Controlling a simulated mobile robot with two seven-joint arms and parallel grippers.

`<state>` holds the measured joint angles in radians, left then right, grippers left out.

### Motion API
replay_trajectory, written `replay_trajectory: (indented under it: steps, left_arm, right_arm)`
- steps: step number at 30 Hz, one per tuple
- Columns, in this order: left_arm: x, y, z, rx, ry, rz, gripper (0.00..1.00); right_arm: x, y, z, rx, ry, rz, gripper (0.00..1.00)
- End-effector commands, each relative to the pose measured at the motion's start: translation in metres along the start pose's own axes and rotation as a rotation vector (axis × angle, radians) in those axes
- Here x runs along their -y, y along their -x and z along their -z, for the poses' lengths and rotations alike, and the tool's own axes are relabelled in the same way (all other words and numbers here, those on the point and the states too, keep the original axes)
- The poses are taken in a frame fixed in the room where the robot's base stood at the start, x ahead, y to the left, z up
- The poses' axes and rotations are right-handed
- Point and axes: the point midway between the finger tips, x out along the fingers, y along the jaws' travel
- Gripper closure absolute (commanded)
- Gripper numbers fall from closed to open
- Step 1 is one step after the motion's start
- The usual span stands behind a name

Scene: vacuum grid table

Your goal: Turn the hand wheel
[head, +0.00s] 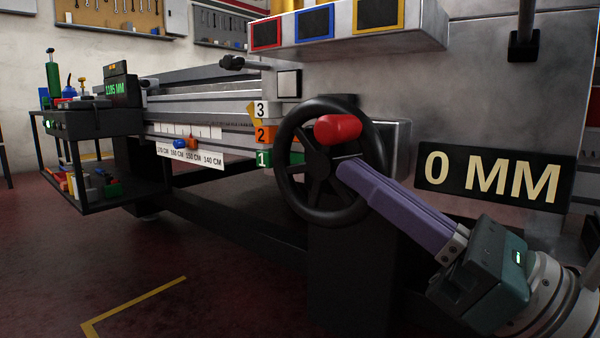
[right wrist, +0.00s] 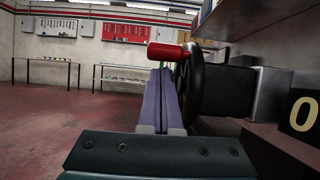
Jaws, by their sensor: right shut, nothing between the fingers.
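The black hand wheel (head: 299,200) stands upright on the front of the machine, with a red handle (head: 338,128) near the top of its rim. My right gripper (head: 345,166) is shut and empty, its purple fingers reaching in front of the wheel just below the handle. In the right wrist view the shut fingers (right wrist: 161,75) point at the red handle (right wrist: 165,51), beside the wheel (right wrist: 188,82). I cannot tell whether the fingertips touch the handle or the wheel. My left gripper is not in view.
A "0 MM" display (head: 493,174) sits right of the wheel, close to my right arm. Numbered tags 1, 2 and 3 (head: 261,110) are left of the wheel. A side shelf (head: 90,205) with tools stands further left. The red floor (head: 190,250) in front is clear.

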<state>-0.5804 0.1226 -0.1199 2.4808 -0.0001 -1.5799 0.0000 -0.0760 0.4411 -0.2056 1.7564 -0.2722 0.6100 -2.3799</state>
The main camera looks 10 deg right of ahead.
Motion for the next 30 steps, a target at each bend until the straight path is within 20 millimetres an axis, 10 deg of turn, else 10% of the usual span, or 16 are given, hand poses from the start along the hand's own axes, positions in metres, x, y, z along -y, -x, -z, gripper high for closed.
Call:
replay_trajectory:
  steps: [30]
  left_arm:
    - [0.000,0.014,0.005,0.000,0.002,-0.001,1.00]
  right_arm:
    - [0.001,-0.020,-0.022,0.000,0.000,0.000,1.00]
